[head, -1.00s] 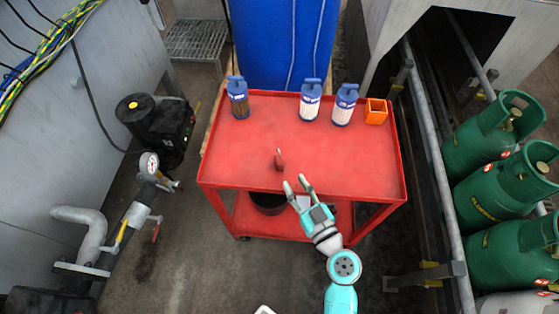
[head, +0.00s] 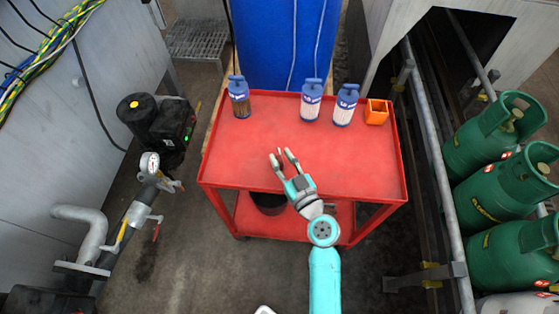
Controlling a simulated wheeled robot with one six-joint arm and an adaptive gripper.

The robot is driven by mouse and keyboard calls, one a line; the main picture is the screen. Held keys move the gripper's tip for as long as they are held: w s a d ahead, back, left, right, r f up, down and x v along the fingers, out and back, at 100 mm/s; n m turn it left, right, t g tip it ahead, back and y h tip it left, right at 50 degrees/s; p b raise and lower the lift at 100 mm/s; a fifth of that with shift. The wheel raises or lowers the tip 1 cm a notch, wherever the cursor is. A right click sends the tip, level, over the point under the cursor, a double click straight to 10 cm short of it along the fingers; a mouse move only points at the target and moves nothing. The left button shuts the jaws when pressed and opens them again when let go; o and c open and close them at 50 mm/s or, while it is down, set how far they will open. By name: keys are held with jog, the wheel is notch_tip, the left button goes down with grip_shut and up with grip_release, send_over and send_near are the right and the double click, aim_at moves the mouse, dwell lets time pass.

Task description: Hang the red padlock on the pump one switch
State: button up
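The small red padlock (head: 280,154) is on the red top of the cart, near its front middle. It is now mostly hidden by my gripper, with only a small bit near the fingertips showing. My gripper (head: 282,154) reaches in from the front, its two fingers apart, one on each side of the padlock's spot. I cannot tell whether the fingers touch it. No switch marked pump one can be made out.
The red cart (head: 240,165) bears three blue-capped bottles (head: 311,103) and an orange box (head: 376,113) along its back. A black pump (head: 158,122) and grey pipes (head: 124,225) stand left.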

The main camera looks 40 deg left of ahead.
jog(key=shift+c, duration=0.2)
grip_shut()
jog(key=shift+r, duration=0.1)
